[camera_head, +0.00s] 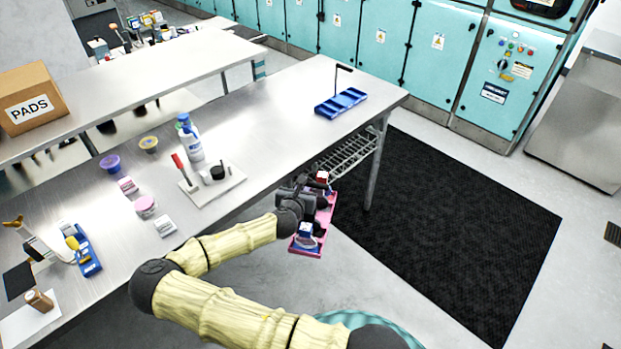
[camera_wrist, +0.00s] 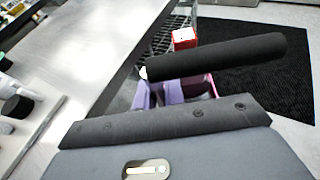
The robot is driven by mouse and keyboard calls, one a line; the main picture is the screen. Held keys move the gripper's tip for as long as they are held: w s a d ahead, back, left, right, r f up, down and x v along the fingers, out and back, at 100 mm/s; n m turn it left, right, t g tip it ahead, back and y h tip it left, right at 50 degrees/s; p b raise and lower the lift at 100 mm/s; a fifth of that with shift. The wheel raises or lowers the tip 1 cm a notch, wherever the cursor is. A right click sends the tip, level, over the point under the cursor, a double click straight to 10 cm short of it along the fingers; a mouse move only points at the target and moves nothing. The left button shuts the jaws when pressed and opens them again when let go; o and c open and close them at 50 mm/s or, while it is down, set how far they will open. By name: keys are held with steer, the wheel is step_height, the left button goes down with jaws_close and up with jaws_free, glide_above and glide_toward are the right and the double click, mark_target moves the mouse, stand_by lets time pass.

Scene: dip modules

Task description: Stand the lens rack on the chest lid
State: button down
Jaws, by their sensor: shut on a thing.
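A pink rack (camera_head: 325,219) hangs at my gripper (camera_head: 304,196), off the front edge of the steel table and above the floor. I take it to be the lens rack. It carries a red-and-white item (camera_head: 322,177) at its far end and a blue-and-white item (camera_head: 305,230) at its near end. In the wrist view a dark round bar (camera_wrist: 218,57) crosses above the rack's pink and purple parts (camera_wrist: 172,92), hiding much of them. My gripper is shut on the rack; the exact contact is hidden. I cannot make out a chest lid in either view.
On the steel table (camera_head: 262,120) a blue tray with a black upright post (camera_head: 341,102) stands at the far right. A wire shelf (camera_head: 348,152) is under the table. A black mat (camera_head: 450,225) lies right.

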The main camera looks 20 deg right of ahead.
steer(key=s+a+f+n+t+y, duration=0.1)
steer(key=a+f+n+t+y, duration=0.2)
steer(key=a+f+n+y, duration=0.2)
steer(key=shift+s+a+f+n+y, duration=0.2)
steer(key=shift+f+n+y, duration=0.2)
steer(key=shift+n+y, duration=1.2)
